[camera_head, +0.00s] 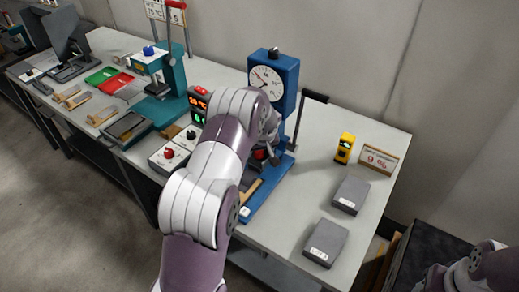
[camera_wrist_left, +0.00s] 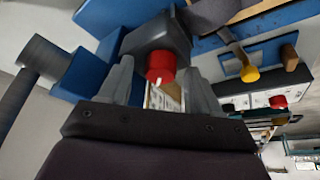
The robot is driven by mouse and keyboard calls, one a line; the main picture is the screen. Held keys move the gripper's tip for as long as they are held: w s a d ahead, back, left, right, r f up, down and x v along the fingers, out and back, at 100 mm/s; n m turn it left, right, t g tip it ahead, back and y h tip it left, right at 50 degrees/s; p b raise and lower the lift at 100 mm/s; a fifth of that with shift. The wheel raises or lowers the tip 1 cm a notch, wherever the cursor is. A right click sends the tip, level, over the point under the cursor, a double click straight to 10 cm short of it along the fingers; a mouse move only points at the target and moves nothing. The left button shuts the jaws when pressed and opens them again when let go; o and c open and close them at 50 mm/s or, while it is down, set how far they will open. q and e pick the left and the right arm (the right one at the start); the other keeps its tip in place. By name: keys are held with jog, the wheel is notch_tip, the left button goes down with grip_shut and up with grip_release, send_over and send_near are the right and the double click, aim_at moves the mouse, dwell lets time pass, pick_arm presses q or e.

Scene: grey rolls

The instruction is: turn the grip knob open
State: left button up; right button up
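A blue test stand (camera_head: 281,75) with a round dial gauge (camera_head: 266,82) stands on the bench. A red knob (camera_wrist_left: 160,65) sits on a dark grey block (camera_wrist_left: 157,36) in the left wrist view; a bit of red also shows low on the stand in the head view (camera_head: 261,154). My left gripper (camera_wrist_left: 160,80) has its two grey fingers spread on either side of the red knob, with gaps visible, not clamped on it. In the head view my left arm hides most of that gripper. Part of my right arm shows at the lower right; its gripper is not visible.
A control box (camera_head: 170,154) with a red button and a teal press (camera_head: 160,80) stand to the left. A black lever (camera_head: 314,97) sticks out from the stand.

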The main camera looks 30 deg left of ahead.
pick_arm(q)
jog(key=b+v, duration=0.2)
jog(key=v, duration=1)
jog(key=shift+r, duration=0.35)
